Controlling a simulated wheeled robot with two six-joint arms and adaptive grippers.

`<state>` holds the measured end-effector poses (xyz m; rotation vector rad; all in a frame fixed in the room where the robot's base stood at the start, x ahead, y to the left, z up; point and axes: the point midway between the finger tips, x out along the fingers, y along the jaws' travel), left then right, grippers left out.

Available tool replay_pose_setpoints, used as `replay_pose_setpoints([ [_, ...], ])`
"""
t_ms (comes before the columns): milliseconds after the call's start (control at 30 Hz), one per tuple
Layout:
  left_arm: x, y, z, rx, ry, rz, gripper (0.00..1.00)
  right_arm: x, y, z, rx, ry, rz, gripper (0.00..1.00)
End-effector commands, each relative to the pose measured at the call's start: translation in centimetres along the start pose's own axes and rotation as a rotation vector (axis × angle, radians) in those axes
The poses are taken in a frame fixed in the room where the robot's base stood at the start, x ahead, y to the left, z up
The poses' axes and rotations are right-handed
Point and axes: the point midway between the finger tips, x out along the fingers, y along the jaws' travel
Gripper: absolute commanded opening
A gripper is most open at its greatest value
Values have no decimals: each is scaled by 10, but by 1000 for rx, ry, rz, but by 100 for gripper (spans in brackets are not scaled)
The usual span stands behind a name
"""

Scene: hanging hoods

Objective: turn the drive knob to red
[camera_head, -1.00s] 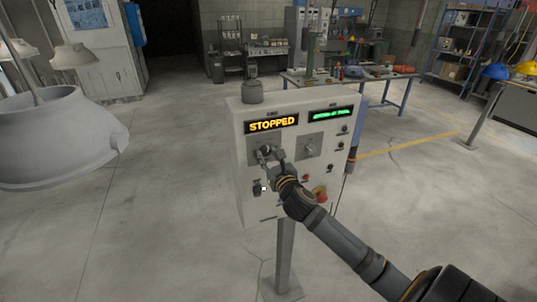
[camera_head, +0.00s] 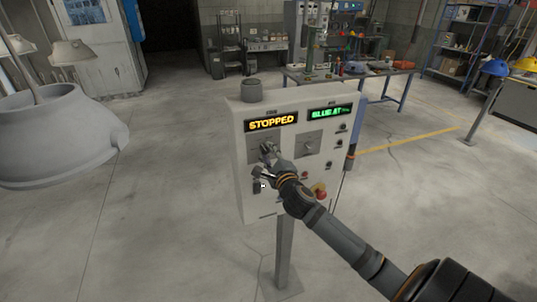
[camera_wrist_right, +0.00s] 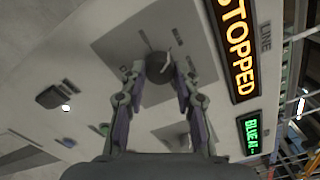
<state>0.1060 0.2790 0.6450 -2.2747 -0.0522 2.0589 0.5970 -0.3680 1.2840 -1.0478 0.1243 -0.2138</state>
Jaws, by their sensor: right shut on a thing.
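The grey control panel (camera_head: 296,185) stands on a post in front of me. Its amber display (camera_head: 271,122) reads STOPPED, and its green display (camera_head: 329,112) shows "BLUE AT" with the rest unclear. The dark round drive knob (camera_wrist_right: 157,70) sits on a grey plate on the panel, under the amber display; it has a pale pointer mark. My right gripper (camera_head: 266,150) is at this knob, with its two fingers (camera_wrist_right: 158,82) closed on either side of it. In the head view the fingers mostly hide the knob. My left gripper is out of view.
A second knob (camera_head: 309,146) is to the right on the panel. A red mushroom button (camera_head: 320,190) is below it, close to my right wrist. A large grey hanging hood (camera_head: 60,140) is at the left. Open concrete floor surrounds the panel.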

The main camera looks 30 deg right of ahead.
Motion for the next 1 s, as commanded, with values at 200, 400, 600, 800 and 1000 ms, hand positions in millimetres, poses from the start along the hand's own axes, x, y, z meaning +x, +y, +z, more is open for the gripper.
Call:
replay_pose_setpoints([
  [200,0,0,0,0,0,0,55,0,-1,1,-205,-2,-1,0],
  [400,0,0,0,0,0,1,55,0,-1,1,-395,-2,-1,0],
  [600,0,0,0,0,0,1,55,0,-2,1,-583,-2,-2,0],
  [800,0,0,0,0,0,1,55,0,-2,1,-757,-2,-1,0],
  [1000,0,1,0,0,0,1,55,0,-2,1,-897,-1,-1,0],
])
